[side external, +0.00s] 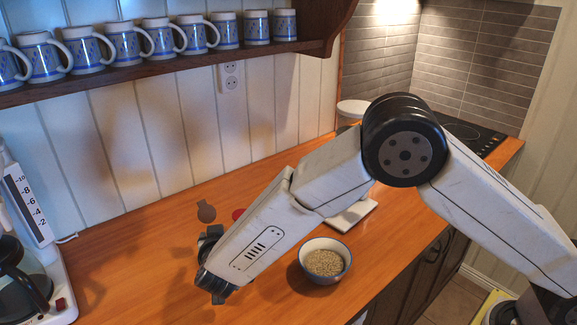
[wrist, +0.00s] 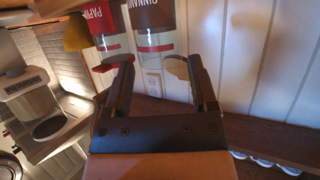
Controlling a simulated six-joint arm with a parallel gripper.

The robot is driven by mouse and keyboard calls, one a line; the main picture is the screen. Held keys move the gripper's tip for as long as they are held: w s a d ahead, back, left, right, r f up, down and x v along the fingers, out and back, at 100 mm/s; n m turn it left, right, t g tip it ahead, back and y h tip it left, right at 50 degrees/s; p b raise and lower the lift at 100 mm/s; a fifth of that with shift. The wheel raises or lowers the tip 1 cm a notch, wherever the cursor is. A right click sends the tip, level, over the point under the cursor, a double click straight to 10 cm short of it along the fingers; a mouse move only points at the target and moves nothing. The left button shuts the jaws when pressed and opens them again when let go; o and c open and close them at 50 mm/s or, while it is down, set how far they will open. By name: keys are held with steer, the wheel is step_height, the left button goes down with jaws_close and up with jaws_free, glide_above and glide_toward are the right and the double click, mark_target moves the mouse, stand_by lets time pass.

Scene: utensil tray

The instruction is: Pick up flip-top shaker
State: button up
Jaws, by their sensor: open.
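In the wrist view two clear shakers hang into the frame from the top: one with a red label (wrist: 104,22) at left, one with a brown label (wrist: 152,17) beside it. A tan rounded piece (wrist: 176,67) shows near the brown-labelled one; it may be a flip lid. Which shaker is meant, I cannot tell. My gripper (wrist: 160,66) is open, its fingers towards the shakers' near ends, with nothing held. In the side view my gripper (side external: 212,265) is low over the counter.
A bowl of grain (side external: 325,263) stands to the right of my gripper, with a white flat object (side external: 353,214) behind it. A coffee maker (side external: 30,270) is at the left edge. Mugs (side external: 127,43) line the wall shelf (side external: 170,69). Orange counter (side external: 130,255) is clear at left centre.

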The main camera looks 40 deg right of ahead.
steer(key=shift+x, duration=2)
steer(key=shift+s, duration=0.1)
jaws_close()
